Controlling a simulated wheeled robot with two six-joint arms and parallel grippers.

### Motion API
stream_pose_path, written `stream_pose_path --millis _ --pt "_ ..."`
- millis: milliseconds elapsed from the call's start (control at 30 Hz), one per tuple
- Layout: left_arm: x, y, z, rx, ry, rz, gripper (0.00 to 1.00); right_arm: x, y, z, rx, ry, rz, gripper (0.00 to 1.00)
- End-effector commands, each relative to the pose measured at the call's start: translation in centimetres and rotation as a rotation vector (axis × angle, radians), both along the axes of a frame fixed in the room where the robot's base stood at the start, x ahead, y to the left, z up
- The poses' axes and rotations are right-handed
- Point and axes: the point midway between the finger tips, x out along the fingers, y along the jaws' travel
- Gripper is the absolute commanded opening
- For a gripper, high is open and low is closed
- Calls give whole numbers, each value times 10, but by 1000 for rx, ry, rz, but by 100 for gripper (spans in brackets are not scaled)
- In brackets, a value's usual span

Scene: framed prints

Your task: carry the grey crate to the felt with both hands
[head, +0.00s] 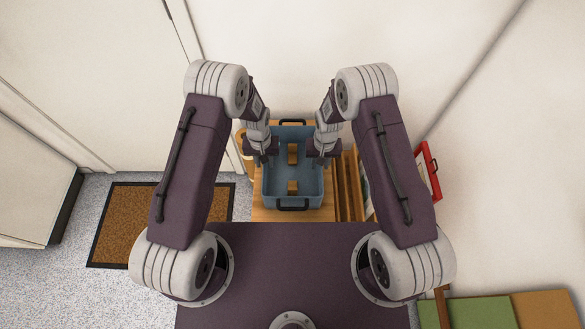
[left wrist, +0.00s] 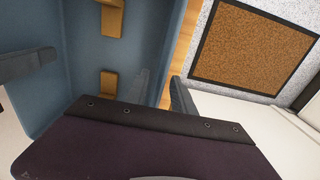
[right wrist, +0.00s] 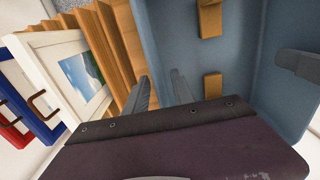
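The crate (head: 293,199) is blue-grey with dark handles at its near and far ends. It stands on a wooden surface (head: 262,213), with wooden blocks (head: 293,186) inside. My left gripper (head: 263,158) is at its left wall, with fingers on either side of the wall; a gap shows beside the outer finger (left wrist: 180,100). My right gripper (head: 323,158) straddles the right wall the same way, its fingers (right wrist: 160,92) apart. Both grippers look open. A flat green panel (head: 484,313) lies at the lower right; I cannot tell whether it is the felt.
Framed prints lean right of the crate: a red frame (head: 428,171) and a white-framed landscape (right wrist: 86,73). Wooden slats (head: 347,185) stand close to the crate's right side. A brown doormat (head: 150,215) lies on the speckled floor at left. A wall rises behind.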

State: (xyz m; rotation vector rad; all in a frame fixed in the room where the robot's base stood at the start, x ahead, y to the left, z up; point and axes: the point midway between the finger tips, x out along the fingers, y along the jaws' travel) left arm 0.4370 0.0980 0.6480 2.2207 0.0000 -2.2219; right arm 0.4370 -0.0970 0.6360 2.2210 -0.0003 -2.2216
Motion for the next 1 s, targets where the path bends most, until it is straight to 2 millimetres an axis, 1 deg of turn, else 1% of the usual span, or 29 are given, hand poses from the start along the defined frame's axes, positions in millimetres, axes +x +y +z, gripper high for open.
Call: stream_pose_path --millis 33,133,400,433,467,500,533,1000 --pt "0 0 -4 0 1 0 30 0 0 -4 0 1 0 30" --pt "0 0 -9 0 0 0 30 0 0 -9 0 0 0 30" --pt "0 0 -11 0 -1 0 30 0 0 -11 0 -1 0 30" --pt "0 0 -11 0 -1 0 27 0 0 -10 0 0 0 27" --pt "0 0 -11 0 -1 0 19 0 0 -11 0 -1 0 19" --pt "0 0 -11 0 -1 0 8 0 0 -10 0 0 0 8" --pt "0 0 -11 0 -1 0 0 0 0 -10 0 0 0 0" --pt "0 0 -10 0 0 0 0 0 0 -10 0 0 0 0"
